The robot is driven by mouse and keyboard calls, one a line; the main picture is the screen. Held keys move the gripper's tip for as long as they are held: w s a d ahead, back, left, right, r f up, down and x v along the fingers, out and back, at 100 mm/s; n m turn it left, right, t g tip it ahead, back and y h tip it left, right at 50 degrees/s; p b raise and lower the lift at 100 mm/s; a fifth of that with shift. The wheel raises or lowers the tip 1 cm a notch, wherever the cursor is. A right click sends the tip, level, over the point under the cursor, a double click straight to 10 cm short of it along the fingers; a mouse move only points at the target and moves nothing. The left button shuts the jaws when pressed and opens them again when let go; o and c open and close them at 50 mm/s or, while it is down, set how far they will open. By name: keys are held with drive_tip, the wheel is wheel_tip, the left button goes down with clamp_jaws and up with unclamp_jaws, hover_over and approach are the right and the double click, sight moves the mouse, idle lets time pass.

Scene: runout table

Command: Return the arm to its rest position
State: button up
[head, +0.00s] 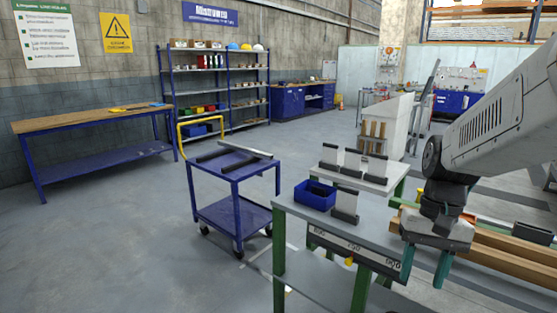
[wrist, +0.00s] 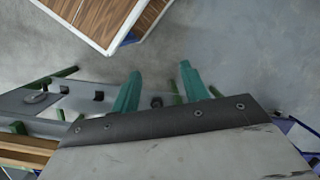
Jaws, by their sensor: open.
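My gripper (head: 424,268) is at the lower right of the head view, beside the front right end of the runout table (head: 380,238). Its two green fingers point down and stand apart, with nothing between them. In the wrist view the gripper (wrist: 158,85) also shows its two green fingers spread, with grey floor and part of the table's frame behind them. My arm comes in from the right edge of the head view.
A blue bin (head: 315,195) and dark-based upright plates stand on the runout table. Wooden beams (head: 500,255) lie to the right, close to my gripper. A blue cart (head: 235,190) stands to the left, with a workbench (head: 90,118) beyond. Open floor lies at left.

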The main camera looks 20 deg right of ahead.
drive_tip(key=s+a+r+n+t+h, duration=0.1)
drive_tip(key=a+r+n, duration=0.1)
drive_tip(key=a, duration=0.4)
drive_tip(key=s+a+r+n+t+h, duration=0.1)
drive_tip(key=a+r+n+t, duration=0.1)
drive_tip(key=a+n, duration=0.3)
drive_tip(key=shift+s+a+r, duration=0.4)
drive_tip(key=shift+a+r, duration=0.15)
drive_tip(key=shift+a, duration=0.55)
drive_tip(key=shift+c, duration=0.4)
